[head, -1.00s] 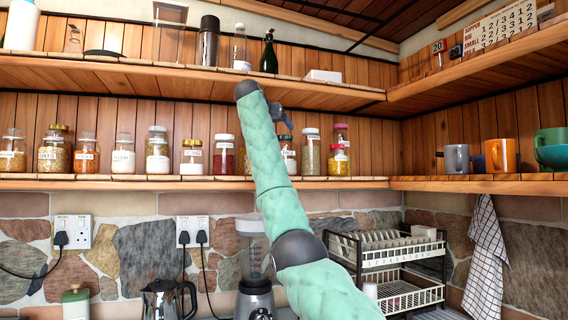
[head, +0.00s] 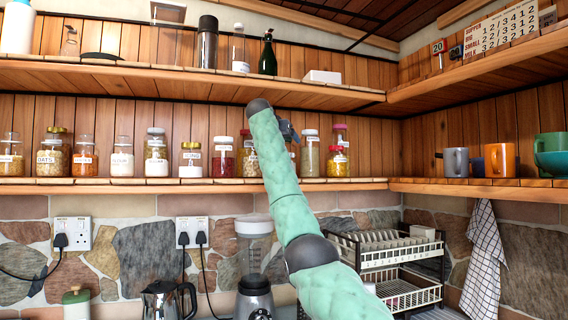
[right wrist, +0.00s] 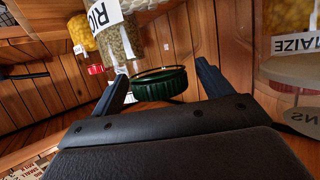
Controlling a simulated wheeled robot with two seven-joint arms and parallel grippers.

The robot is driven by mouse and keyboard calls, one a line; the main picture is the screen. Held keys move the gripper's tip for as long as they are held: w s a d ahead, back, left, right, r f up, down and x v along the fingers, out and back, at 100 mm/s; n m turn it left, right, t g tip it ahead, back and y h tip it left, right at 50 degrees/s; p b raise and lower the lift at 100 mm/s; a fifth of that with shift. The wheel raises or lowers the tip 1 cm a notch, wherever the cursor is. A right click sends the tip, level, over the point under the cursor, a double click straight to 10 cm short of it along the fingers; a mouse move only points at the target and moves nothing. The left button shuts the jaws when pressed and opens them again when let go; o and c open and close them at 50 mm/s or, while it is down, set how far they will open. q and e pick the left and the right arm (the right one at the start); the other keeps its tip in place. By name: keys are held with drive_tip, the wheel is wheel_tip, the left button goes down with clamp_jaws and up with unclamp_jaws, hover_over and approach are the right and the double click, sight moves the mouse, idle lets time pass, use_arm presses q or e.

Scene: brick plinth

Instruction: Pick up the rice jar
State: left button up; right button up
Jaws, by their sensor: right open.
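In the right wrist view the rice jar (right wrist: 124,44) is a clear glass jar of pale greenish grain. Its white label shows the letters "RIC", cut off by the top edge. It stands beyond the left fingertip, apart from the jaws. My right gripper (right wrist: 165,78) is open, with a dark green ridged lid-like thing (right wrist: 160,84) in sight between its fingers. In the head view my right gripper (head: 289,131) is at the jar shelf, partly behind my own arm. Labels there are too small to tell which jar is rice. My left gripper is not in view.
Several lidded jars (head: 155,152) stand close together along the middle shelf (head: 80,184). A maize jar (right wrist: 293,44) is right of my gripper in the wrist view. The upper shelf (head: 130,76) hangs above. Mugs (head: 456,161) stand on the right shelf, a blender (head: 254,255) below.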

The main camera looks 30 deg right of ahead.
drive_tip(key=shift+a, duration=0.1)
clamp_jaws()
drive_tip(key=shift+r, duration=0.15)
